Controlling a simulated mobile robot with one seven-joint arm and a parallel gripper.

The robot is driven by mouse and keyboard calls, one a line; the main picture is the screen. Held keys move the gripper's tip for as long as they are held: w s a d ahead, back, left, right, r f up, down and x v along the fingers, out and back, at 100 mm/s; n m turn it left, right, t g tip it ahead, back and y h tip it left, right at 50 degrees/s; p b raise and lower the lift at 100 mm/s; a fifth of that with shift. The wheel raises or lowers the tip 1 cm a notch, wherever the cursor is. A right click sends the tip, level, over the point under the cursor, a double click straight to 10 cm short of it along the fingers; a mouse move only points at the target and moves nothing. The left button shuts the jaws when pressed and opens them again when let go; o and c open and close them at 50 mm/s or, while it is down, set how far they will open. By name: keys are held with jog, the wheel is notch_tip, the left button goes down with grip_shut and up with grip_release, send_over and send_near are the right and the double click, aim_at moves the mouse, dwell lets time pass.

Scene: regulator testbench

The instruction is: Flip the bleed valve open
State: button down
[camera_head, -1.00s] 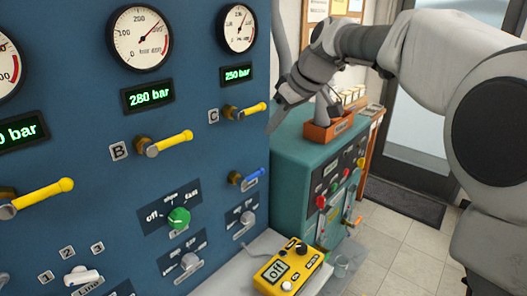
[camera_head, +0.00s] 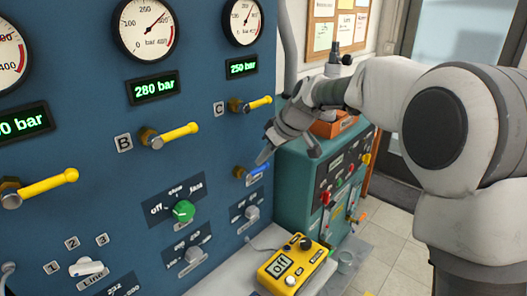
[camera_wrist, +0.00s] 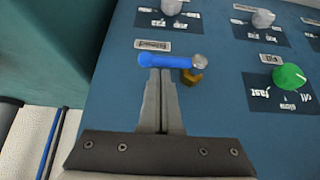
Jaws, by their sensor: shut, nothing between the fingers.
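A small valve with a blue lever (camera_head: 256,170) and brass fitting sits on the blue panel below the yellow C handle; I take it as the bleed valve. The wrist view shows the shut fingers (camera_wrist: 160,74) from behind.
Yellow handles (camera_head: 170,136) and a green knob (camera_head: 184,211) are on the same panel, left of my gripper. A yellow meter box (camera_head: 293,265) stands on the ledge below. A teal cabinet (camera_head: 291,190) stands to the right. Floor beyond is clear.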

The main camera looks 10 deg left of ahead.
aim_at(266, 167)
jog(key=shift+w+d+f+g+y+p, duration=0.15)
jog(key=shift+w+f+g+y+p, duration=0.15)
jog(key=shift+g, duration=0.2)
dwell(0.4)
jog(key=shift+w+d+f+m+g+y+p, duration=0.15)
jog(key=shift+f+m+g+y+p, duration=0.2)
jog(key=shift+g+p, duration=0.15)
jog(key=shift+w+d+f+m+g+y+p, duration=0.1)
jog(key=shift+f+m+g+y+p, duration=0.2)
jog(key=shift+m+g+y+p, duration=0.15)
jog(key=shift+w+f+m+g+y+p, duration=0.15)
jog(key=shift+f+m+g+y+p, duration=0.15)
jog(key=shift+f+g+y+p, duration=0.45)
notch_tip(266, 167, down, 6)
jog(key=s+a+m+g+y+b, duration=0.1)
jog(key=s+m+g+y+b, duration=0.1)
jog(key=g+y+b, duration=0.1)
jog(key=shift+g+b, duration=0.5)
jog(key=shift+b, duration=0.35)
jog(key=shift+s+a, duration=0.15)
jog(key=shift+s, duration=0.05)
jog(key=shift+r, duration=0.1)
